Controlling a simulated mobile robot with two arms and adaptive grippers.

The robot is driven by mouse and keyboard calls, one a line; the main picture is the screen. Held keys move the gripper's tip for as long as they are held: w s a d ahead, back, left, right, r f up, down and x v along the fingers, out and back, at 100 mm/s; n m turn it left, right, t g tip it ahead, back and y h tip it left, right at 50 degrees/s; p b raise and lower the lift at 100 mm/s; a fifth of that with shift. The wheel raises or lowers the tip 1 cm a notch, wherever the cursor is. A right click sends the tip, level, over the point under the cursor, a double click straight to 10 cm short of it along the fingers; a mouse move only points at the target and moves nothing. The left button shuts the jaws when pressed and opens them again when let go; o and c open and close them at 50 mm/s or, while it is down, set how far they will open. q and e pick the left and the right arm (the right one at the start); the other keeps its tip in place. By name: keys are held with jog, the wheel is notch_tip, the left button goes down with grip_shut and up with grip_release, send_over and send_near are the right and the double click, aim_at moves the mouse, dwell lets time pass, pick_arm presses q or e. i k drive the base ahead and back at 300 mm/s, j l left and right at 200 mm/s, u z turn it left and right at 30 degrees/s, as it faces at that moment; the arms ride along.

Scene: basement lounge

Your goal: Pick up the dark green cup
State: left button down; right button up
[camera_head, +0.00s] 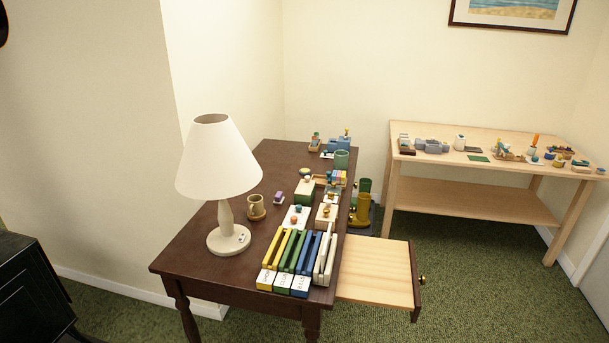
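A green, cup-like cylinder (341,160) stands upright near the far right corner of the dark wooden table (200,255). A darker green, upright cylinder (364,186) shows beyond the table's right edge, beside a mustard-yellow one (361,208); what they stand on is partly hidden. I cannot tell for certain which green piece is the dark green cup. Neither of my grippers is in view.
A white lamp (228,238), a brown mug (257,207) and colored upright holders (290,252) crowd the table. An open drawer (375,272) juts out right. A light wooden table (475,199) with small items stands at the back right. Green carpet is clear at front right.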

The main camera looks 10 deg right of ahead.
aim_at(341, 157)
jog(key=k+l, duration=0.15)
jog(key=l, duration=0.2)
jog(key=k+l+z, duration=0.15)
jog(key=l, duration=0.2)
jog(key=k+l, duration=0.15)
jog(key=l, duration=0.25)
jog(key=k+l+z, duration=0.15)
jog(key=l, duration=0.2)
jog(key=k+l, duration=0.15)
jog(key=l, duration=0.25)
jog(key=i+l+z, duration=0.35)
jog(key=i+l, duration=0.35)
jog(key=i, duration=0.3)
jog(key=i+l, duration=0.2)
jog(key=i, duration=0.3)
jog(key=i+l+u, duration=0.1)
jog(key=i, duration=0.45)
jog(key=i+l, duration=0.3)
jog(key=i, duration=0.2)
